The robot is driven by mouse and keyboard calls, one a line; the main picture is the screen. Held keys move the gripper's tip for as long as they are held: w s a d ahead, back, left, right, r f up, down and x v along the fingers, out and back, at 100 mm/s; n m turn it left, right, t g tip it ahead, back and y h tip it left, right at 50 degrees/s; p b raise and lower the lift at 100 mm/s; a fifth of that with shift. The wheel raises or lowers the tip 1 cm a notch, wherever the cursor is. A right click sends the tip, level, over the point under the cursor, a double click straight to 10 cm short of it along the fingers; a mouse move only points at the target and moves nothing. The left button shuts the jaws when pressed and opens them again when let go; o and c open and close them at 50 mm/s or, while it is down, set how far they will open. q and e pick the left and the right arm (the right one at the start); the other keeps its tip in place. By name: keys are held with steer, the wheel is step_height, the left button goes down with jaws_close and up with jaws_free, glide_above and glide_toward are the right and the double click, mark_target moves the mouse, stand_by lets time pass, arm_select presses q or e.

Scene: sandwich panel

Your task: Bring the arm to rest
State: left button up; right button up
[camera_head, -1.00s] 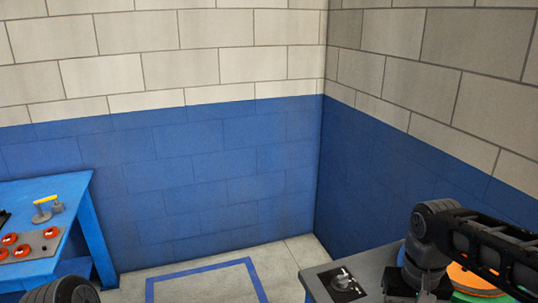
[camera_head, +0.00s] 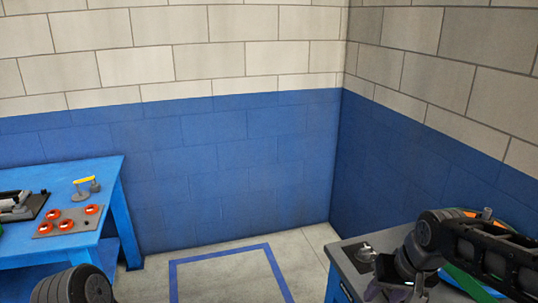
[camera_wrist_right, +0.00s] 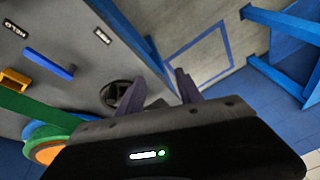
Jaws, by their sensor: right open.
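My right arm comes in at the lower right of the head view, bent, with its gripper (camera_head: 378,284) low over the front edge of a grey-topped workbench (camera_head: 352,245). In the right wrist view the two dark fingers of that gripper (camera_wrist_right: 162,88) stand apart with nothing between them. The grey top (camera_wrist_right: 85,85) lies to the left of and behind the fingers. A dark rounded part of my left arm shows at the bottom left of the head view; its gripper is out of frame.
A blue table (camera_head: 110,185) with a grey plate of orange-red rings (camera_head: 68,222) and a yellow-handled tool (camera_head: 84,186) stands at left. Taped floor (camera_head: 225,275) between the benches is clear. Green and orange round pieces (camera_wrist_right: 50,140), a blue bar (camera_wrist_right: 45,62) and yellow block (camera_wrist_right: 15,79) sit on the grey bench.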

steer(key=w+a+f+t+y, duration=0.1)
steer(key=a+f, duration=0.4)
steer(key=f, duration=0.5)
steer(key=w+a+f+t+y, duration=0.1)
steer(key=a+f, duration=0.5)
steer(key=f, duration=0.3)
steer(key=s+a+f+g, duration=0.2)
steer(key=s+a+f, duration=0.1)
steer(key=s+f, duration=0.6)
steer(key=s+a+f+g+y, duration=0.1)
steer(key=s+a+f+g, duration=0.1)
steer(key=s+f, duration=0.7)
steer(key=s+a, duration=0.1)
steer(key=s, duration=0.2)
steer(key=shift+f+m+g, duration=0.3)
steer(key=shift+f+g, duration=0.05)
steer(key=shift+g, duration=0.05)
